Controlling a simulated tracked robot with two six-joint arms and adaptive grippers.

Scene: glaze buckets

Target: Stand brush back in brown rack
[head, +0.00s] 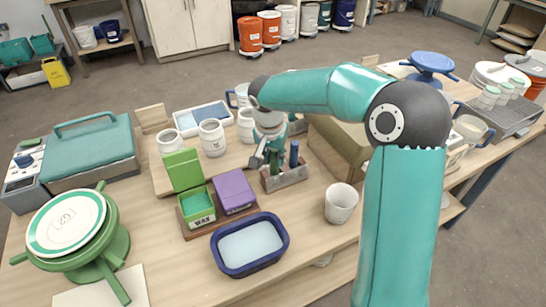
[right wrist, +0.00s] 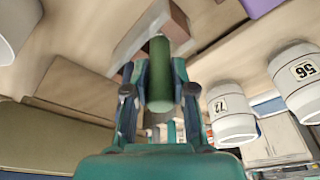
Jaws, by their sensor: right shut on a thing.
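The brown rack (head: 287,180) stands on the table near the middle, with a dark blue handle (head: 294,153) upright in it. My right gripper (head: 262,158) is just behind and left of the rack, beside its upper edge. In the right wrist view this gripper (right wrist: 160,82) is shut on a dark green brush handle (right wrist: 160,68), one finger on each side. The brush's far end is hidden, and I cannot tell whether it touches the rack. My left gripper is not in view.
A purple block (head: 234,191) and a green wax box (head: 197,207) stand left of the rack. A white cup (head: 341,203) stands to the right, a blue basin (head: 250,245) in front. Numbered white cups (head: 212,138) stand behind. Bare tabletop lies between the rack and basin.

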